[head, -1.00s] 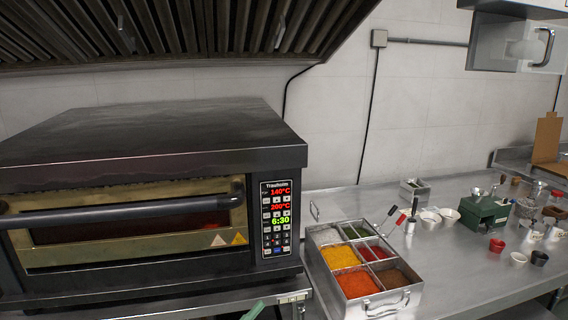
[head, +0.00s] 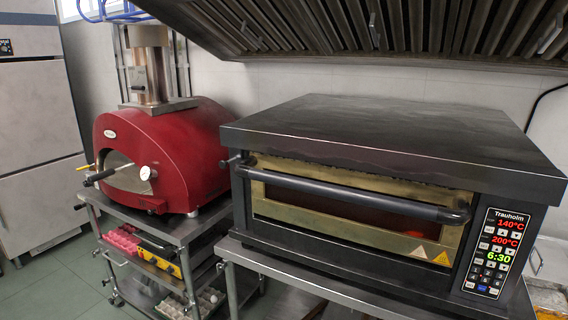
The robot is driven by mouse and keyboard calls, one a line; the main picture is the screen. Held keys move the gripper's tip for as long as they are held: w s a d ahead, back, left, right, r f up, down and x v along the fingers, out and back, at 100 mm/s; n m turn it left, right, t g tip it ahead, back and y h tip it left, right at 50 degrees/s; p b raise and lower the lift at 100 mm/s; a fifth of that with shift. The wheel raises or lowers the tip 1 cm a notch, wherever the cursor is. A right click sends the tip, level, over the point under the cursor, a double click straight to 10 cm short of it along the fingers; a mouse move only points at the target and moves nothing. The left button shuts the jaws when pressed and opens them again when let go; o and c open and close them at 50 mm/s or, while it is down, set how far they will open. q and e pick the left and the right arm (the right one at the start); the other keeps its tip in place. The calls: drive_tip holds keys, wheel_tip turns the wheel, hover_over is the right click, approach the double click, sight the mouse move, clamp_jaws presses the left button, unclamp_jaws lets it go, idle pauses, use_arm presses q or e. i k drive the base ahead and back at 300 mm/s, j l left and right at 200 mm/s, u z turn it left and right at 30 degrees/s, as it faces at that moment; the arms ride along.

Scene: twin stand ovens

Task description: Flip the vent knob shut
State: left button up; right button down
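A black deck oven (head: 390,130) fills the right half of the head view, with a long black door handle (head: 350,195) and a lit control panel (head: 495,253). A small dark knob-like part (head: 229,162) sticks out at the oven's left side, near the handle's left end. I cannot tell for sure whether it is the vent knob or how it is turned. A red dome oven (head: 170,150) with a steel flue (head: 150,65) stands to the left. Neither of my grippers is in view.
The red oven stands on a steel cart (head: 185,228) with loaded lower shelves. A steel fridge (head: 38,140) is at far left, with bare green floor (head: 65,275) before it. A slatted hood (head: 370,28) hangs above the black oven.

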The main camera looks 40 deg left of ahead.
sight(222, 164)
drive_tip(key=u, duration=1.75)
